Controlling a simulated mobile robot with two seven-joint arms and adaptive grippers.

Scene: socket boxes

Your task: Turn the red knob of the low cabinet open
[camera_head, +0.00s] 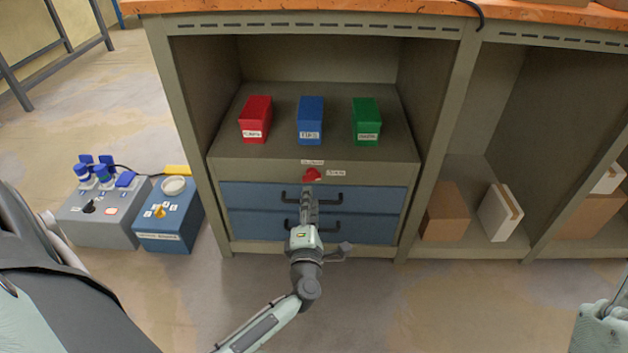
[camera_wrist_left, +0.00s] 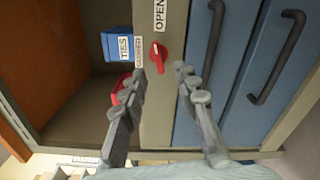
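The red knob (camera_head: 312,175) is on the grey panel of the low cabinet (camera_head: 227,170), above the blue drawers. In the left wrist view the knob (camera_wrist_left: 158,55) lies just beyond the gap between my left fingertips. A label reading OPEN (camera_wrist_left: 160,14) is on one side of it, and a smaller label (camera_wrist_left: 138,53) is on another. I cannot tell which label the knob points to. My left gripper (camera_head: 309,190) reaches up in front of the drawers; its fingers (camera_wrist_left: 159,73) are apart and empty.
Red (camera_head: 254,119), blue (camera_head: 310,120) and green (camera_head: 366,121) boxes stand on the shelf above. Two blue drawers (camera_head: 250,196) with dark handles are below the knob. Two control boxes (camera_head: 105,215) (camera_head: 170,222) are on the floor at left. Brown and white boxes fill the right bay.

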